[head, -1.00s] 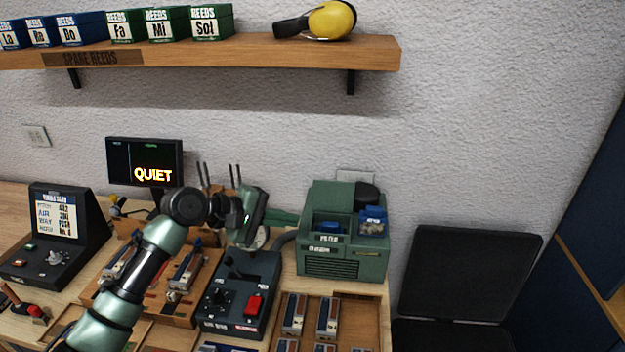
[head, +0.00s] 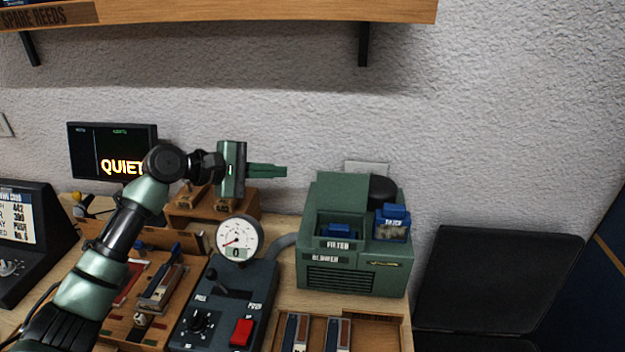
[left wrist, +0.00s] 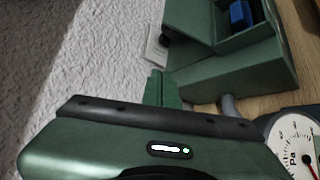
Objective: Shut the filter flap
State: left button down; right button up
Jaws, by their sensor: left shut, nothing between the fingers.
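The green blower box (head: 345,272) stands on the bench, with an open bay labelled FILTER holding a blue filter part (head: 338,230). The filter flap (head: 340,192) appears as a green panel standing up behind the bay, open. The left wrist view shows the raised flap (left wrist: 188,22) and the blue part (left wrist: 240,14) in the bay. My left gripper (head: 285,171) is shut and empty, pointing right, in the picture just left of the flap and near its top. Its fingers (left wrist: 160,90) also show in the wrist view. My right gripper is out of view.
A blue-topped clear container (head: 392,225) sits on the blower's right side, beside a black round part (head: 383,190). A gauge (head: 239,239) and a control box (head: 225,310) stand left of the blower. A grey hose (head: 284,242) joins the blower's left side.

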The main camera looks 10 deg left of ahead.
aim_at(343, 189)
pick_arm(q)
jog(key=p+x, duration=0.2)
jog(key=x, duration=0.8)
jog(key=shift+s+d+r+p, duration=0.25)
jog(key=shift+s+r+p, duration=0.15)
jog(key=shift+s+p, duration=0.15)
jog(key=shift+s+d+r+p, duration=0.3)
jog(key=shift+s+r+p, duration=0.15)
jog(key=shift+s, duration=0.15)
jog(key=shift+s+d+r, duration=0.1)
jog(key=shift+s+d, duration=0.2)
jog(key=shift+s, duration=0.15)
jog(key=shift+s+r+t, duration=0.1)
jog(key=shift+s+t, duration=0.1)
jog(key=shift+t, duration=0.1)
